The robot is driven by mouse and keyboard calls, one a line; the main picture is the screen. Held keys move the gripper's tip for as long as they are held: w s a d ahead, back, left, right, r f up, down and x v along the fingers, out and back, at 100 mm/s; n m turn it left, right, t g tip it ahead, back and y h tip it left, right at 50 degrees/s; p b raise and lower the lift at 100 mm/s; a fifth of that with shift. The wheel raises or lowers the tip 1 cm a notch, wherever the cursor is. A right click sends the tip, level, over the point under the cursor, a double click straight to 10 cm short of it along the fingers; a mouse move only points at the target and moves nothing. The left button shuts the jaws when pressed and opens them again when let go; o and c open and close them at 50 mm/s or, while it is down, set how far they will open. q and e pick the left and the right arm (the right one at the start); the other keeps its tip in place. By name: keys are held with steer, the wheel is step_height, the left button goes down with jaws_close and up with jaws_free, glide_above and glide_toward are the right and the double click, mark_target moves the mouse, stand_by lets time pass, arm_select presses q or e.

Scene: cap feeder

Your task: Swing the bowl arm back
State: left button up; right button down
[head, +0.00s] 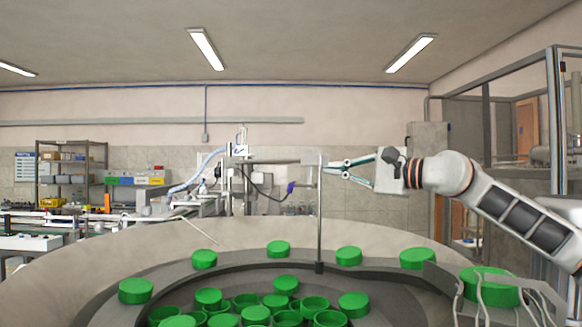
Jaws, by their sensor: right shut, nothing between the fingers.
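The round feeder bowl (375,238) fills the bottom of the head view, with green caps inside and on its dark ledge. A thin grey upright rod (319,225) stands at the bowl, with a dark foot near the ledge. A short horizontal piece with a purple end (291,187) lies to the left of the rod's upper part. I take these to be the bowl arm, but cannot tell how they join. My right gripper (328,172) is shut and empty, its fingertips pointing left beside the rod's top. I cannot tell whether they touch it. My left gripper is out of view.
Green caps (278,249) sit around the ledge, with several more in the middle. Grey brackets and bent wires (500,290) stand at the bowl's lower right. A conveyor line and shelving (72,165) are behind at left. A metal frame (555,120) stands at right.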

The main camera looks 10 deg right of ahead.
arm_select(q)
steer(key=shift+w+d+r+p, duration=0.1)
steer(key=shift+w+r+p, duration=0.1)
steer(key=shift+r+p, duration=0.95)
arm_select(e)
steer(key=w+a+r, duration=0.1)
steer(key=w+a, duration=0.4)
steer(key=a, duration=0.4)
steer(key=shift+w+a+r, duration=0.15)
steer(key=shift+w+a, duration=0.2)
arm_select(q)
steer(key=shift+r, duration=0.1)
